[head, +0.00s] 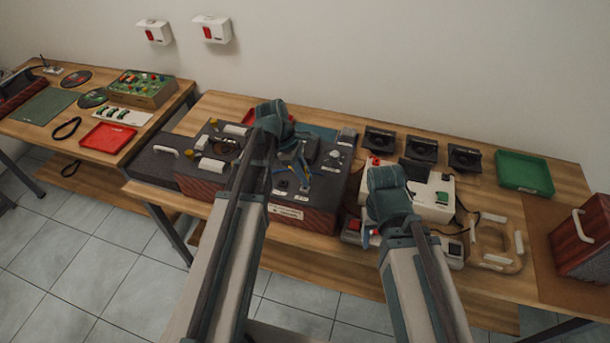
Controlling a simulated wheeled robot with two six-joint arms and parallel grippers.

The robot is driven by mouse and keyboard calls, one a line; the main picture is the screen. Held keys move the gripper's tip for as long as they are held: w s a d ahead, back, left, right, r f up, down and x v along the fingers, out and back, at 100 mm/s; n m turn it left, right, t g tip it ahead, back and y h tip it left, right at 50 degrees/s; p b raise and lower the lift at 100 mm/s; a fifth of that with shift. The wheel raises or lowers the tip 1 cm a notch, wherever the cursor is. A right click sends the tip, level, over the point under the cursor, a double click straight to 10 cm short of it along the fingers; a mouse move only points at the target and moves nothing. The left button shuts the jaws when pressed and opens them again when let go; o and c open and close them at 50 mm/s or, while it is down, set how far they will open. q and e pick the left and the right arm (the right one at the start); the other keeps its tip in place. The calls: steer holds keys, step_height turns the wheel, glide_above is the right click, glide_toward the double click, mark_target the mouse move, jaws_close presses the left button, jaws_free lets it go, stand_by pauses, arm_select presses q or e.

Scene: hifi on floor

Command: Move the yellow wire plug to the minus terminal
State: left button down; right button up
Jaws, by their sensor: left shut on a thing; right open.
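A dark box with red sides (305,218) stands on the middle bench, with small terminals, knobs and fittings on its top panel. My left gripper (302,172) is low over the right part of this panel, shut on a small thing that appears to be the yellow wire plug. The plug itself is too small and too covered to make out. I cannot tell which terminal is the minus one. My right gripper (372,238) is open, partly hidden by my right arm, by the front edge of the white device (433,205).
Three black speaker-like units (423,147) stand behind the white device. A green tray (524,174) is at the back right and a red case (585,240) at far right. A red tray (107,137) and a green panel box (143,88) are on the left bench.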

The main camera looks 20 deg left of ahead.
arm_select(q)
steer(key=shift+r+p, duration=0.95)
steer(key=shift+r, duration=0.15)
arm_select(e)
step_height(320, 180, up, 2)
steer(key=shift+r, duration=0.1)
